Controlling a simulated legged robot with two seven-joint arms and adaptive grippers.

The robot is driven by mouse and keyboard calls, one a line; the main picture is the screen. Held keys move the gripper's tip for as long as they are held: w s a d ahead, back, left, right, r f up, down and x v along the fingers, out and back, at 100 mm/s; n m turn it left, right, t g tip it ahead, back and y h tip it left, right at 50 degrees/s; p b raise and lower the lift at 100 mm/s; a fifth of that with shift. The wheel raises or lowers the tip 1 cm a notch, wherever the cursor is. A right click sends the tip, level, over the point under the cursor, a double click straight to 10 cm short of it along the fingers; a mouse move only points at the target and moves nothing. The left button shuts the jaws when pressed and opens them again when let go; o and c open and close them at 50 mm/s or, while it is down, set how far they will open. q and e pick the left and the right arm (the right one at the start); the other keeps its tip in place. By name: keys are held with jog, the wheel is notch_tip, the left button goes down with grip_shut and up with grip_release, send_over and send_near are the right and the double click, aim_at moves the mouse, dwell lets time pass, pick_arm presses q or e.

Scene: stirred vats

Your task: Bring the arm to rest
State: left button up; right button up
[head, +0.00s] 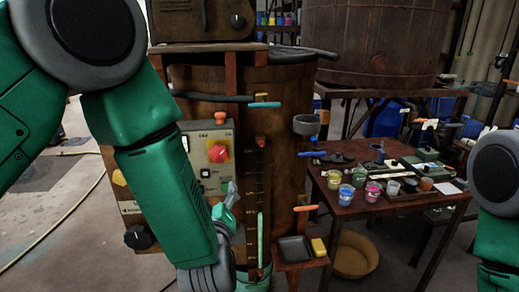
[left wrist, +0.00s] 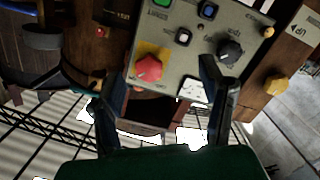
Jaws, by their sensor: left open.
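My left arm (head: 165,190) hangs down in front of the vat (head: 285,140). My left gripper (head: 229,202) is in front of the vat, just below the grey control panel (head: 207,150). In the left wrist view my left gripper (left wrist: 160,100) has its two dark fingers wide apart, with nothing held between them. The panel (left wrist: 200,55) and its red button (left wrist: 149,67) lie beyond the fingers; I cannot tell whether they touch. Part of my right arm (head: 494,190) shows at the right edge, but its gripper is out of view.
A wooden table (head: 345,208) on the right holds several paint jars (head: 346,194). A black tray (head: 294,248) and a yellow block (head: 318,247) sit on a low shelf by the vat. A basin (head: 355,256) is under the table. The floor on the left (head: 50,225) is mostly open.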

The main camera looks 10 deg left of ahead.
pick_arm(q)
jog(key=s+a+f+m+g+h+b, duration=0.15)
jog(key=s+f, duration=0.25)
jog(key=f, duration=0.6)
jog(key=s+a+f+m+g+h+b, duration=0.1)
jog(key=s+a+f+m+g+b, duration=0.15)
jog(key=f, duration=0.65)
jog(key=s+a+f+m+g+b, duration=0.1)
jog(key=s+a+f+g+b, duration=0.1)
jog(key=s+f+g, duration=0.2)
jog(key=s+a+f+m+g+h+b, duration=0.1)
jog(key=s+a+f+m+g+b, duration=0.1)
jog(key=s+f, duration=0.8)
jog(key=s+a+f+m+g+b, duration=0.2)
jog(key=s+f+g, duration=0.3)
jog(key=s, duration=0.9)
jog(key=shift+a+f+g+b, duration=0.4)
jog(key=shift+a+f, duration=0.25)
jog(key=shift+f, duration=0.3)
